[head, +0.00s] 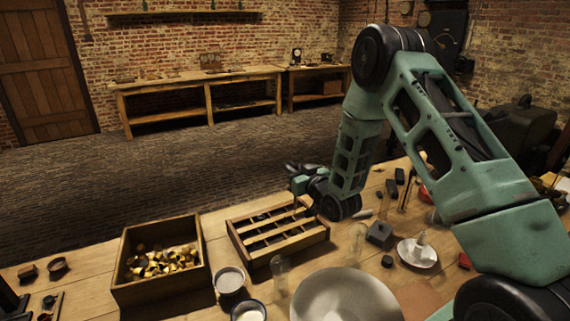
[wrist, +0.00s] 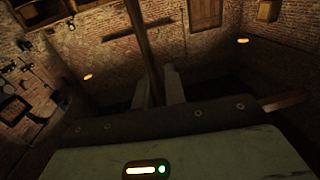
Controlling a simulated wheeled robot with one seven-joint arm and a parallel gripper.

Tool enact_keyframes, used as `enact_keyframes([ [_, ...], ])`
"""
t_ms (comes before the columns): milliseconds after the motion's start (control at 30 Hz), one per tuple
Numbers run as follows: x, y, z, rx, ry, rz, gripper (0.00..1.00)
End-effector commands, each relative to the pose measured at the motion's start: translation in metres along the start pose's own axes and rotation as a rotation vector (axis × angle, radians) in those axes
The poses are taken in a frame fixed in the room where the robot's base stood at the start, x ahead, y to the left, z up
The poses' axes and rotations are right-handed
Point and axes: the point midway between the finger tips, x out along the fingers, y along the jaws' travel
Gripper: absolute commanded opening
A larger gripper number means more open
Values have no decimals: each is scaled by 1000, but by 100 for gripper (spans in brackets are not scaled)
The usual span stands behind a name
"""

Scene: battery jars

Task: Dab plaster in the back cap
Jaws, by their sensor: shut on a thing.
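My gripper (head: 300,180) is above the far side of the slatted wooden rack (head: 262,259). In the wrist view it is shut on a thin wooden stick (wrist: 143,40), whose far end runs out of the picture. The stick's working end is not clear in the head view. Dark pieces lie between the rack's slats, too small to tell apart. I cannot tell which thing is the back cap. A small cup with pale contents (head: 230,281) stands in front of the rack, and another cup with whitish contents (head: 249,312) is nearer; either may hold plaster.
A wooden crate of brass-coloured pieces (head: 115,262) stands left of the rack. A clear glass jar (head: 281,273) and a large pale bowl (head: 345,298) are in front. A white saucer (head: 417,262), dark blocks and small tools crowd the right, beneath my arm.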

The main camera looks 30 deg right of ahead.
Motion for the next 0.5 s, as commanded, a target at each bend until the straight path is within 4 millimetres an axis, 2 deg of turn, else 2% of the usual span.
enact_keyframes([
  [267,0,0,14,0,0,0,0],
  [500,0,0,36,0,-1,0,0],
])
